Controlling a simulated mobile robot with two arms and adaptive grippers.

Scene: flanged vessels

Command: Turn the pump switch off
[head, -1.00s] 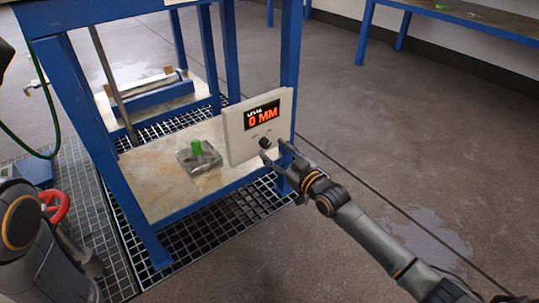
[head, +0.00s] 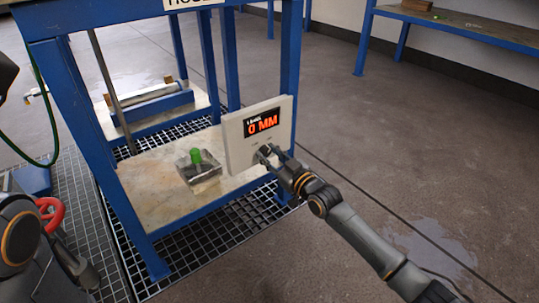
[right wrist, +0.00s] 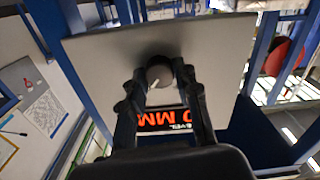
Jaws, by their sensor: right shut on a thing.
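The pump switch looks to be the round dark knob (right wrist: 158,75) with a pale pointer mark, on the lower part of a grey-white panel (head: 236,151). The panel stands on the blue frame's lower shelf. Its display (head: 261,124) reads 0 MM in orange. My right gripper (head: 266,153) is at the panel just below the display and hides most of the knob in the head view. In the right wrist view its two fingers (right wrist: 160,82) are shut on the knob, one on each side. My left gripper is not in view.
A metal block with a green knob (head: 196,157) sits on the shelf (head: 150,190) left of the panel. A red handwheel (head: 50,213) is at the lower left. Blue frame posts (head: 290,60) stand close to the panel. The floor at right is clear.

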